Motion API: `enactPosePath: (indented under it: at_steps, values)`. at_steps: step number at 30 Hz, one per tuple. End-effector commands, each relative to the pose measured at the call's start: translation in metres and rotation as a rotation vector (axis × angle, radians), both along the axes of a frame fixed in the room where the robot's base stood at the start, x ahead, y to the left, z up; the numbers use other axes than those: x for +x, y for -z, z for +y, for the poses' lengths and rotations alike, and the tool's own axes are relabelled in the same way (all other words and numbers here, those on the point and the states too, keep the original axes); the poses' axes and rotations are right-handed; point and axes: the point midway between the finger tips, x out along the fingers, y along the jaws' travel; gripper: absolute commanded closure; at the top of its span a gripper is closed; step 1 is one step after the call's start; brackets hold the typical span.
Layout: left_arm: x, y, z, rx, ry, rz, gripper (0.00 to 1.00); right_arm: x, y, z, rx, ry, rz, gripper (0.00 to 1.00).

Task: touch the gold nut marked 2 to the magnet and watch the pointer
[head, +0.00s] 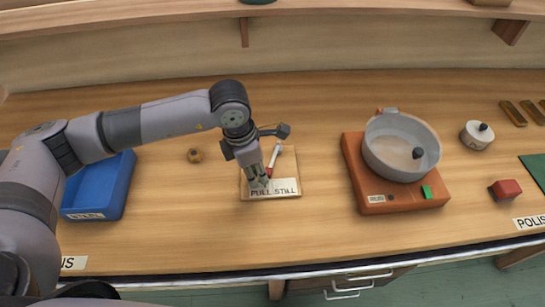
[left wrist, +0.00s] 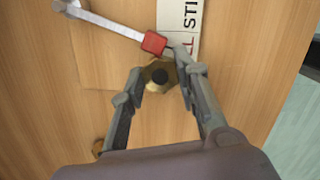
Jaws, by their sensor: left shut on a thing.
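My left gripper (head: 260,183) is shut on a gold nut (left wrist: 159,76) with a dark round top, low over the board (head: 290,190) labelled PULL and STILL. Its number does not show. The red magnet (left wrist: 153,42) sits on the white pointer (left wrist: 110,24), right beside the nut; I cannot tell whether they touch. In the head view the magnet (head: 269,171) shows just past the fingertips, and the pointer (head: 275,156) slants up to the right. In the left wrist view a fingertip covers part of the label (left wrist: 192,25). My right gripper is not in view.
Another gold nut (head: 194,155) lies on the table to the left. A blue tray (head: 124,188) stands further left. An orange base (head: 375,200) with a grey pan (head: 400,145) stands right of the board.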

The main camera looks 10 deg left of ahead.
Motion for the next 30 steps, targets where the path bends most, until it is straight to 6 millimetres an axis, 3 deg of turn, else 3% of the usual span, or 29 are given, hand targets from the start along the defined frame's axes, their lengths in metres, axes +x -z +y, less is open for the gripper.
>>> enactPosePath:
  at_steps: [22, 30]
  values:
    - [-0.012, 0.001, 0.042, 0.000, -0.001, 0.000, 1.00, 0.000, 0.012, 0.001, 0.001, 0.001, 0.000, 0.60]
    - [-0.014, -0.001, 0.048, -0.001, -0.001, 0.000, 1.00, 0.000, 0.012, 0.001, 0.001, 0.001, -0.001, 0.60]
